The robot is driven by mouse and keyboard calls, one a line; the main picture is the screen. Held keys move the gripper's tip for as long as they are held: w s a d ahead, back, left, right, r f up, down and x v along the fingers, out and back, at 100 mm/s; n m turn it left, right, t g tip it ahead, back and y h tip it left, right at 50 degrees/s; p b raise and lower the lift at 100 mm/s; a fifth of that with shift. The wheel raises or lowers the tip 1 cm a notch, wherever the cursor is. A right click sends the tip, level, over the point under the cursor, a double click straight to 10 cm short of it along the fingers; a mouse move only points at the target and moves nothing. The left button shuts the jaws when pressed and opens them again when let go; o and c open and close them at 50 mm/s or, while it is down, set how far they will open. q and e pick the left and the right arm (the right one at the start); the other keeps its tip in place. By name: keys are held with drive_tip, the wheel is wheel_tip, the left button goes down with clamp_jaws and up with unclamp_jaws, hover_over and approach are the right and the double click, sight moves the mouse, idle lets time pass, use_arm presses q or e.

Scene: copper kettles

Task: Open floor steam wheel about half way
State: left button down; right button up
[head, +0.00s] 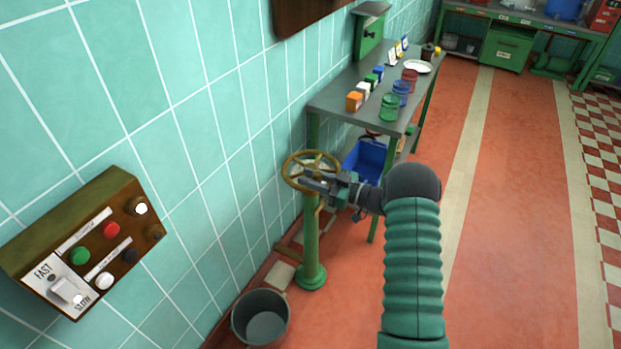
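The floor steam wheel (296,158) is a yellow-brown handwheel on top of a green post (311,235) that stands on the floor near the tiled wall. My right gripper (313,181) is at the near right part of the wheel, with its fingers over or at the rim. Whether the fingers are closed around the rim is too small to tell. The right arm comes in from the bottom, right of the post. My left gripper is not in view.
A control box (85,245) with buttons and a switch is on the wall at left. A grey bucket (261,318) stands left of the post's base. A metal table (345,104) with jars and small boxes stands behind the wheel, with a blue bin (366,158) below. Red floor at right is clear.

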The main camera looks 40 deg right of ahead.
drive_tip(key=o, duration=0.4)
drive_tip(key=shift+s+a+r, duration=0.15)
drive_tip(key=shift+s+a, duration=0.1)
drive_tip(key=shift+s, duration=0.05)
drive_tip(key=shift+w, duration=0.1)
drive_tip(key=shift+d, duration=0.25)
drive_tip(key=p+v, duration=0.3)
drive_tip(key=v, duration=1.3)
drive_tip(key=shift+s+d, duration=0.1)
drive_tip(key=shift+s, duration=0.25)
